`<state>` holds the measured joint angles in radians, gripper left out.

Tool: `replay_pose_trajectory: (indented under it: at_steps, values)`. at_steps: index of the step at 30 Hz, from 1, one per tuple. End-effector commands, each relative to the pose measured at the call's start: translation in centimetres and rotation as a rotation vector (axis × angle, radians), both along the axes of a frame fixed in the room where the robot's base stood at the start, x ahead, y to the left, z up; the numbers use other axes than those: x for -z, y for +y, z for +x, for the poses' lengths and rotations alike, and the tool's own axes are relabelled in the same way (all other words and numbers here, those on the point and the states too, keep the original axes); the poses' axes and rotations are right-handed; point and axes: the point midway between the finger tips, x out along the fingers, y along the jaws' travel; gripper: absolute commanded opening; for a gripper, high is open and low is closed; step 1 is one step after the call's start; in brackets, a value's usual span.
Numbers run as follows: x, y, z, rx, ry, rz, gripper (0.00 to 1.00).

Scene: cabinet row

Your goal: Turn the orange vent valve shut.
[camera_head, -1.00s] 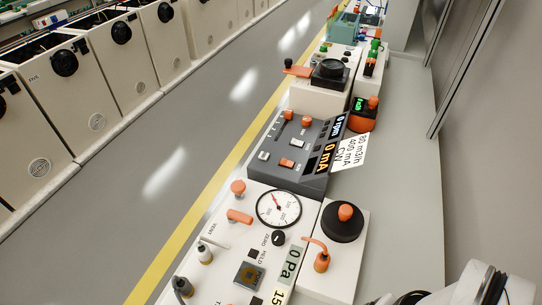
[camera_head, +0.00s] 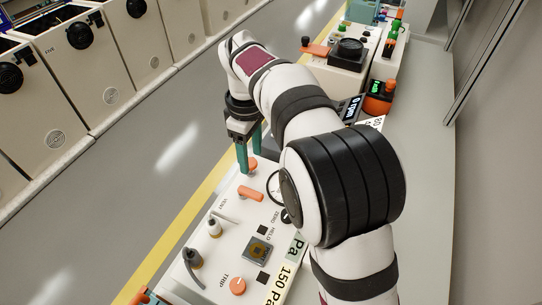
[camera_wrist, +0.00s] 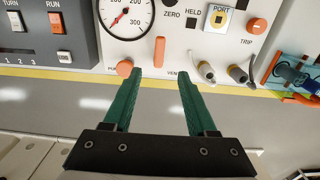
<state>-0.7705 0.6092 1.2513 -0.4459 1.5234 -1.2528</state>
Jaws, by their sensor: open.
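The orange vent valve is a short bar handle (camera_head: 251,193) on the white panel, beside the printed word VENT. In the wrist view the handle (camera_wrist: 159,51) stands upright in the picture, just beyond my fingertips and between their lines. My gripper (camera_wrist: 157,78) is open and empty, its two green fingers spread. In the head view my gripper (camera_head: 250,163) points down near the panel's aisle-side edge, close to an orange round knob. Whether the fingers touch anything cannot be told.
The orange knob (camera_wrist: 124,67) sits close to my left fingertip. A dial gauge (camera_wrist: 126,14) lies beyond it, and grey cable plugs (camera_wrist: 206,71) stand to the right. A grey switch box (camera_wrist: 47,30) is at left. The aisle floor (camera_head: 150,185) is clear.

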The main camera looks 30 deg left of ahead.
Motion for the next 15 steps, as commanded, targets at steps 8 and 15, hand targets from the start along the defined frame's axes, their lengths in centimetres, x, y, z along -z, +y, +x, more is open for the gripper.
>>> replay_pose_trajectory:
  at_steps: [8, 15]
  values:
    - [8.4, -0.2, -0.1, 0.004, 0.005, -0.004, 0.57]
    - [12.9, -0.2, 0.0, 0.007, 0.002, 0.0, 0.57]
